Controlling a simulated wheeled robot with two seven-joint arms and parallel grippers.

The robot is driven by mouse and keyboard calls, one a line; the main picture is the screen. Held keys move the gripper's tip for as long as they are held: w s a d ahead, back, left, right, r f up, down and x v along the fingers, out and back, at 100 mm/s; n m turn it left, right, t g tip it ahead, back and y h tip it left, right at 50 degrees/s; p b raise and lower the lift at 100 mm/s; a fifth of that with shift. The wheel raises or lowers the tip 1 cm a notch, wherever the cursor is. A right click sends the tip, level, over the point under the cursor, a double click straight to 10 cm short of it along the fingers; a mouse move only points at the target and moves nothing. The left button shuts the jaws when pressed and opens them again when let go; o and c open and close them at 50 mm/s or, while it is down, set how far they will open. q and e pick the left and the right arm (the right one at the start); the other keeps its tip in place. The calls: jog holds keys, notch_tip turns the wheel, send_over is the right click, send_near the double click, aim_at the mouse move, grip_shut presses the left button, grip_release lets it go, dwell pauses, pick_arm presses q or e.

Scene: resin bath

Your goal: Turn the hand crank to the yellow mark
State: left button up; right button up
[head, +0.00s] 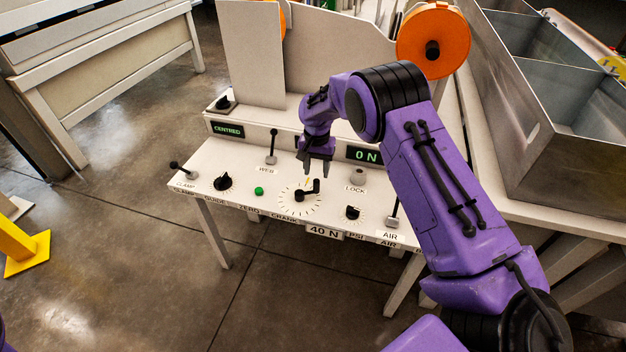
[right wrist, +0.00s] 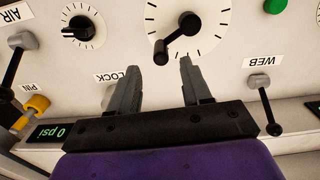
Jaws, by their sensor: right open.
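The hand crank (head: 300,196) is a small black arm with an upright knob on a white dial with tick marks, above the CRANK label. In the right wrist view the crank (right wrist: 177,36) has its knob towards the fingers. My right gripper (head: 316,170) is open and empty above and behind the dial, pointing down. In the right wrist view its two fingers (right wrist: 161,70) are spread, with the crank knob beyond and between their tips; no contact is visible. A faint yellowish line shows near the crank in the head view, but is too small to be sure. My left gripper is out of view.
A WEB lever (head: 272,147), green button (head: 259,191), LOCK knob (head: 358,177) and black PSI knob (head: 352,212) surround the dial. An orange spool (head: 450,30) stands behind; metal bins (head: 560,150) are at right.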

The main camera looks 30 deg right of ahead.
aim_at(316, 180)
jog(key=f, duration=0.6)
jog(key=shift+w+d+f, duration=0.1)
jog(key=shift+w+f, duration=0.1)
jog(key=shift+f, duration=0.2)
jog(key=shift+s, duration=0.1)
jog(key=shift+r, duration=0.1)
grip_shut()
jog(key=shift+n, duration=0.3)
